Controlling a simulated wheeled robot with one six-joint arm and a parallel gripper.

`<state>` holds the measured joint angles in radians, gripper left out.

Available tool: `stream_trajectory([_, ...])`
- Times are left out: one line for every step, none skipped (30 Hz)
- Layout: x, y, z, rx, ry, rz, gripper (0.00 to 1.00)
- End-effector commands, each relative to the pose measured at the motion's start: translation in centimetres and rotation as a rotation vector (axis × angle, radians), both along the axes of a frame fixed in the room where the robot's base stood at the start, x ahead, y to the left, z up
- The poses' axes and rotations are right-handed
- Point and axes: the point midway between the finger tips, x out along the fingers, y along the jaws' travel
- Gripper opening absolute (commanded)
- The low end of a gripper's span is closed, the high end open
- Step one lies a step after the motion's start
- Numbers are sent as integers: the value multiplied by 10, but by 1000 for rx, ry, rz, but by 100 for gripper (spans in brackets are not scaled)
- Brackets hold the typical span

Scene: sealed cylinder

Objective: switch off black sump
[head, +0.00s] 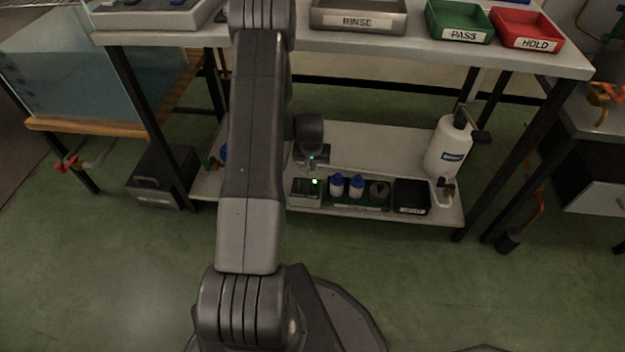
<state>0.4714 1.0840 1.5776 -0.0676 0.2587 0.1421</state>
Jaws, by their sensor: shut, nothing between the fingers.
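No thing in the head view carries a readable name "sump", so I cannot tell for certain which one it is. A small grey box with a dark top and a lit green light (305,192) stands at the front of the lower shelf. My gripper (311,167) is small and dark in this view, shut and empty, just above and behind that box. My own arm hides the area to its left. I cannot tell whether the fingertips touch anything.
On the lower shelf (370,145), a green tray (360,208) holds blue-capped bottles (336,185), beside a black bin (411,197) and a white jug (448,148). The upper bench (480,52) bears RINSE (358,20), PASS (460,35) and HOLD (527,43) trays. Dark legs flank the shelf.

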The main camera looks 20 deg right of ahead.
Motion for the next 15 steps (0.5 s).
stream_trajectory([1,0,-8,1,1,0,0])
stream_trajectory([1,-1,-12,1,2,0,0])
stream_trajectory([2,-1,-19,2,3,0,0])
stream_trajectory([3,-2,-24,1,2,0,0])
stream_trajectory([4,-2,-30,1,2,0,0])
stream_trajectory([6,-3,-39,2,3,0,0])
stream_trajectory([7,-4,-45,2,3,0,0])
stream_trajectory([8,-5,-52,2,3,0,0])
stream_trajectory([10,-6,-61,2,3,0,0])
stream_trajectory([11,-7,-67,2,3,0,0])
stream_trajectory([12,-7,-74,2,3,0,0])
stream_trajectory([14,-8,-82,2,3,0,0])
stream_trajectory([15,-9,-88,1,2,0,0])
stream_trajectory([16,-10,-93,1,2,0,0])
stream_trajectory([17,-11,-101,1,2,0,0])
